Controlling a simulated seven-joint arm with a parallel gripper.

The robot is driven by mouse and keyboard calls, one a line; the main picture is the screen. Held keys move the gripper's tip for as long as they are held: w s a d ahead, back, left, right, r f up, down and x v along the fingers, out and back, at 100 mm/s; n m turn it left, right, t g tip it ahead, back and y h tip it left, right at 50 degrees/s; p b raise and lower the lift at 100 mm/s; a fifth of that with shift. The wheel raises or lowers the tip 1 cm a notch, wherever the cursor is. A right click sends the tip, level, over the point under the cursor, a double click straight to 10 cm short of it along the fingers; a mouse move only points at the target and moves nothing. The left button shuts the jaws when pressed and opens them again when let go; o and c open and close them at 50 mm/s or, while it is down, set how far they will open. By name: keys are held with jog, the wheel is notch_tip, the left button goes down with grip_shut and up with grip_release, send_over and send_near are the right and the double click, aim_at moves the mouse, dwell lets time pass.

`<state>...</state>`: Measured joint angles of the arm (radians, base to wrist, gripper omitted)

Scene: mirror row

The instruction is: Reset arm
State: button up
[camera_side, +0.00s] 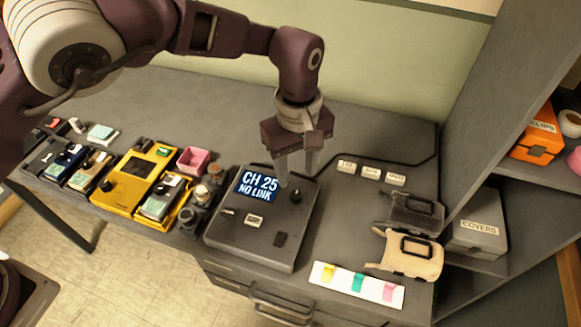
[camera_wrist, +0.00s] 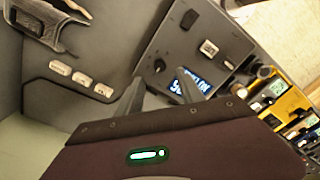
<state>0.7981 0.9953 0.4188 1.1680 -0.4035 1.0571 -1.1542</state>
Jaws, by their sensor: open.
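My gripper (camera_side: 297,168) is open and empty. It points down above the back right part of a grey console box (camera_side: 240,248). The console's screen (camera_side: 258,186) reads "CH 25 NO LINK", and a dark knob (camera_side: 296,196) sits just below my fingertips. In the wrist view, the two fingers (camera_wrist: 158,92) show in front of the console (camera_wrist: 168,42), with the knob (camera_wrist: 159,66) between them and the screen partly hidden by one finger. I cannot tell whether the fingers touch the console.
A yellow tray (camera_side: 107,191) with devices and a pink box (camera_side: 194,160) stand left. Labelled tags (camera_side: 370,173), a dark case (camera_side: 414,211), a cream case (camera_side: 408,257) and a colour-tabbed strip (camera_side: 356,287) lie right. A shelf holds a "COVERS" box (camera_side: 478,232).

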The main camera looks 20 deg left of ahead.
jog(key=s+a+r+m+t+h, duration=0.1)
jog(key=s+a+r+m+h, duration=0.1)
jog(key=a+r, duration=1.3)
jog(key=s+a+r+m+t, duration=0.2)
jog(key=s+a+r, duration=0.4)
jog(key=s+r, duration=0.25)
jog(key=s+a+f+m+t+y, duration=0.1)
jog(key=s+a+m, duration=0.1)
jog(key=s+a, duration=0.2)
jog(key=s+a+f+m+t+y, duration=0.1)
jog(key=s+a+m, duration=0.2)
jog(key=s, duration=0.8)
jog(key=shift+s+a+f+t, duration=0.2)
jog(key=shift+a+t, duration=0.1)
jog(key=shift+a, duration=0.15)
